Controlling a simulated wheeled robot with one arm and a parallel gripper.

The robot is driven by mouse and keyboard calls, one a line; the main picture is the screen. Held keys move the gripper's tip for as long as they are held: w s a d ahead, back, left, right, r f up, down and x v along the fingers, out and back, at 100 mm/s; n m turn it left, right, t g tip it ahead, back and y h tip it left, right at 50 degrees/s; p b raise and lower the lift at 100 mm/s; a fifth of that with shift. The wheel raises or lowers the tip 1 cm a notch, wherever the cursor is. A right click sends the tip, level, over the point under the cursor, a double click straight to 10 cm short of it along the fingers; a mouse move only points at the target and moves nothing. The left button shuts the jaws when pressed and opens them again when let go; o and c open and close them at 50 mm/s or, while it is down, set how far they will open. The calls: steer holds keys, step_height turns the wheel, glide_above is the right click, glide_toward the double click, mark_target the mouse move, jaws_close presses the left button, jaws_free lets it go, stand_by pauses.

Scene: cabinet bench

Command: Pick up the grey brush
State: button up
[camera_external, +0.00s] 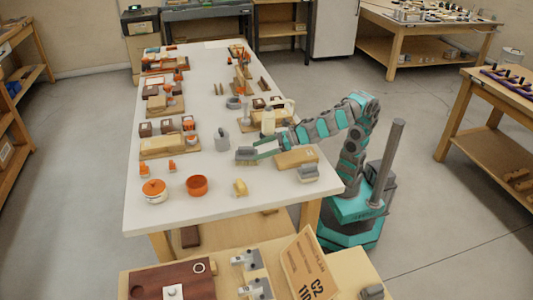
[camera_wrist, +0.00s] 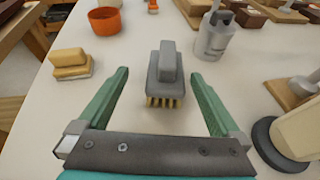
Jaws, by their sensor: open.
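The grey brush (camera_external: 246,155) stands on the white table with its yellowish bristles down. In the wrist view the brush (camera_wrist: 166,72) is in the middle, its grey handle block on top and its bristle edge facing me. My gripper (camera_external: 259,146) is open and low over the table at the brush. In the wrist view the two green fingers of my gripper (camera_wrist: 159,76) lie one on each side of the brush, with a gap on both sides. Nothing is held.
A yellow block-like object (camera_wrist: 72,62) and an orange bowl (camera_wrist: 104,20) are to the left. A grey can (camera_wrist: 214,36) stands ahead right, a pale bottle-like object (camera_wrist: 297,132) near right. Another grey-topped object (camera_external: 308,173) lies near the table's right edge, by a wooden block (camera_external: 297,157).

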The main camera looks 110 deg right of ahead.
mark_target(242, 157)
steer(key=shift+s+d+f, duration=0.15)
steer(key=shift+d+f, duration=0.05)
steer(key=shift+f, duration=0.5)
steer(key=x, duration=0.2)
steer(key=b+x, duration=0.1)
steer(key=x, duration=0.2)
steer(key=b+x, duration=0.1)
steer(key=x, duration=0.1)
steer(key=shift+w+d+f, duration=0.1)
steer(key=shift+w+d, duration=0.2)
steer(key=shift+d, duration=0.05)
steer(key=c, duration=1.5)
